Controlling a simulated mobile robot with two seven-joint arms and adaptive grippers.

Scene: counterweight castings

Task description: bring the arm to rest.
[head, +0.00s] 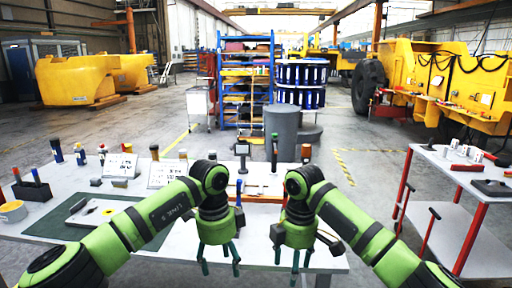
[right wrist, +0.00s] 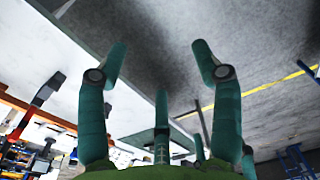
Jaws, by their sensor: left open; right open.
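My left gripper (head: 219,262) hangs over the near edge of the white workbench (head: 150,246), fingers spread and pointing down, with nothing between them. My right gripper (head: 288,266) hangs just to its right at the same edge, also open and empty. In the right wrist view the teal fingers of the right gripper (right wrist: 160,75) are spread apart, with bare grey floor beyond them. Both arms are green and black and bent at the elbow, coming in from the lower left and lower right.
A dark green mat (head: 48,225) with a pale plate lies on the bench's left. Tools and small parts stand along its back. A cart with red legs (head: 474,238) stands at right. A blue shelf rack (head: 246,120) and yellow machinery (head: 440,80) stand behind. Open floor lies between.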

